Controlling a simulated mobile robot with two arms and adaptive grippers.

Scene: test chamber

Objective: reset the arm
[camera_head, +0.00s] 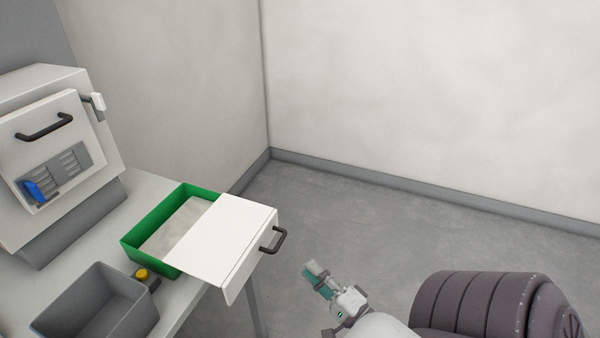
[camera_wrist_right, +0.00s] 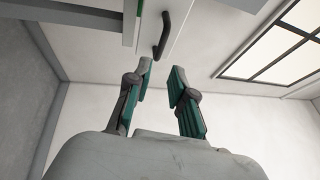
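My right gripper (camera_head: 318,277) is in the lower middle of the head view, right of the table and apart from it. In the right wrist view the right gripper (camera_wrist_right: 162,84) shows two green-padded fingers with a gap between them and nothing held. A dark handle (camera_wrist_right: 162,36) lies beyond the fingertips there, not touched. In the head view this dark handle (camera_head: 276,240) is on the white front panel (camera_head: 250,262) at the table's edge. My left gripper is not in view.
A green bin (camera_head: 150,222) stands on the table, partly under the white panel. A grey bin (camera_head: 98,300), a yellow button (camera_head: 142,274) and a white cabinet (camera_head: 60,150) with a handle are on the left. The floor (camera_head: 380,220) to the right is clear up to the walls.

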